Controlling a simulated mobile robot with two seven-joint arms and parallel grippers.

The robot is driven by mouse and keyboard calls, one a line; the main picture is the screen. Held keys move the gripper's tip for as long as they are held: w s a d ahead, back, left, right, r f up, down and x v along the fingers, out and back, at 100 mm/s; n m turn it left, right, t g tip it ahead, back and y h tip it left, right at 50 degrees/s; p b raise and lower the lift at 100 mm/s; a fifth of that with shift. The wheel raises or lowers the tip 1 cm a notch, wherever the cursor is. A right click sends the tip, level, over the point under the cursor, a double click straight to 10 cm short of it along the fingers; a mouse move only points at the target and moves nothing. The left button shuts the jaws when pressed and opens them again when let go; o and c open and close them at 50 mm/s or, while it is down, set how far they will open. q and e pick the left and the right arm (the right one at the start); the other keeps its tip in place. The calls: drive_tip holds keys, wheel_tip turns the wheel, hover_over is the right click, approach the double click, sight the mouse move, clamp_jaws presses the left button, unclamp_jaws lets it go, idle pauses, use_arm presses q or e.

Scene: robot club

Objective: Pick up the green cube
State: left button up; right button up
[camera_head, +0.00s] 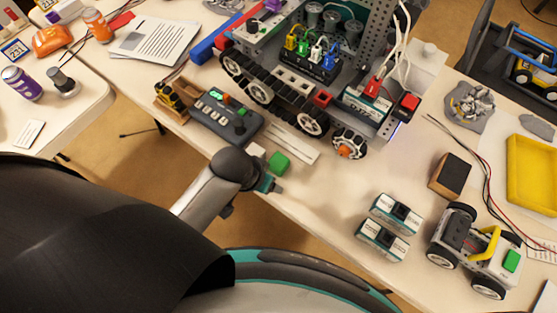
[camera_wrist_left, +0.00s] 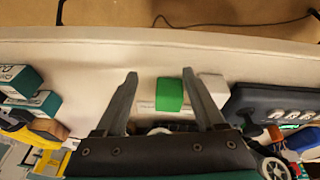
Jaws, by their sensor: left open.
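The green cube (camera_head: 278,163) sits on the white table near its front edge, below the tracked robot. My left gripper (camera_head: 270,185) is just in front of the cube in the head view. In the left wrist view my left gripper (camera_wrist_left: 159,75) is open and empty. There the green cube (camera_wrist_left: 169,94) appears between the two fingers, close to the inner side of the right one. I cannot tell whether that finger touches it. My right gripper is in neither view.
A small white block (camera_head: 254,150) lies beside the cube, and a dark control box (camera_head: 226,117) is to its left. The large tracked robot (camera_head: 300,80) stands behind. Two boxed modules (camera_head: 388,228) and a small wheeled car (camera_head: 477,250) are at the right. Table between is clear.

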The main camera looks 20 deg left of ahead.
use_arm(q)
drive_tip(key=w+d+r+m+h, duration=0.1)
drive_tip(key=w+d+r, duration=0.4)
drive_tip(key=r, duration=0.1)
wheel_tip(320, 180, up, 7)
drive_tip(key=g+y+p, duration=0.2)
drive_tip(key=g+y, duration=0.1)
hover_over(278, 161)
drive_tip(key=shift+m, duration=0.4)
drive_tip(key=f+b, duration=0.2)
drive_tip(key=f, duration=0.8)
drive_tip(key=shift+d+f, duration=0.15)
drive_tip(key=shift+d, duration=0.05)
wheel_tip(278, 161, down, 5)
drive_tip(key=shift+a+f+b, duration=0.1)
drive_tip(key=shift+a+b, duration=0.05)
drive_tip(key=shift+b, duration=1)
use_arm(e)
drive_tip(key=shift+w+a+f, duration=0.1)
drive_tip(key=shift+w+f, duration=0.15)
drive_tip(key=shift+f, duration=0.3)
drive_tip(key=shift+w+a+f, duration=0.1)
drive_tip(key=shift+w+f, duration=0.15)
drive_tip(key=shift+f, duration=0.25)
use_arm(q)
drive_tip(key=c, duration=1.1)
